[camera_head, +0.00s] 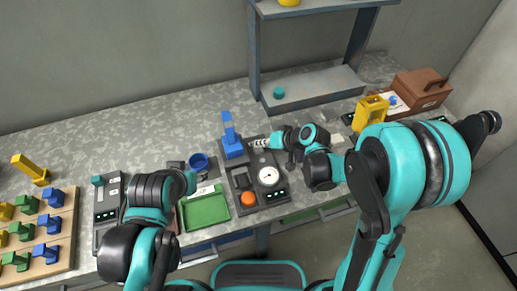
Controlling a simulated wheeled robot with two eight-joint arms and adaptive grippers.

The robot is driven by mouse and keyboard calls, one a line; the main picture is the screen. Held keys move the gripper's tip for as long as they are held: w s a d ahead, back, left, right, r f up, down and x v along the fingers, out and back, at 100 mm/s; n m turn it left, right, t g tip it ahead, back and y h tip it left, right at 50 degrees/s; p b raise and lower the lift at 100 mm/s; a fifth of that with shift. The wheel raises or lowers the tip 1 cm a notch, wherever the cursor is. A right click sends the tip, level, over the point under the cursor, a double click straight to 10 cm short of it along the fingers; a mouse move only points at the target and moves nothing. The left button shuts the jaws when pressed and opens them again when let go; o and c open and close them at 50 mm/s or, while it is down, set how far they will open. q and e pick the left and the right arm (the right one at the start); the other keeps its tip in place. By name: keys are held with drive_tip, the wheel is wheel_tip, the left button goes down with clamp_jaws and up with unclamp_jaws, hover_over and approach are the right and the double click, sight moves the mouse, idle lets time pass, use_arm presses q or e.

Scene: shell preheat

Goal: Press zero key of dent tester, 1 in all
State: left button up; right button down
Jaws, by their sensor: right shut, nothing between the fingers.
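A dark device with a round white dial (269,176), an orange knob (247,198) and a blue upright (231,134) stands mid-bench; I take it to be the dent tester (240,180). Its zero key is too small to make out. My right gripper (256,143) is shut and empty, pointing left over the back of the device, just right of the blue upright's base. I cannot tell whether it touches anything. My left gripper (190,181) is beside the green tray, mostly hidden by my own arm; its fingers are unclear.
A green tray (205,210) and a blue cup (199,162) are left of the device. A grey box with a display (107,215) and a wooden board of coloured blocks (68,238) lie further left. A shelf (310,88) stands behind. A yellow holder (370,114) and brown case (420,88) are right.

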sight(261, 150)
drive_tip(key=shift+f+b, duration=0.4)
drive_tip(key=shift+f+b, duration=0.4)
drive_tip(key=shift+b, duration=0.05)
idle(0.5)
idle(0.3)
drive_tip(key=shift+r+p, duration=0.65)
drive_tip(key=shift+r, duration=0.25)
wheel_tip(261, 150, up, 5)
drive_tip(key=p, duration=0.4)
idle(0.6)
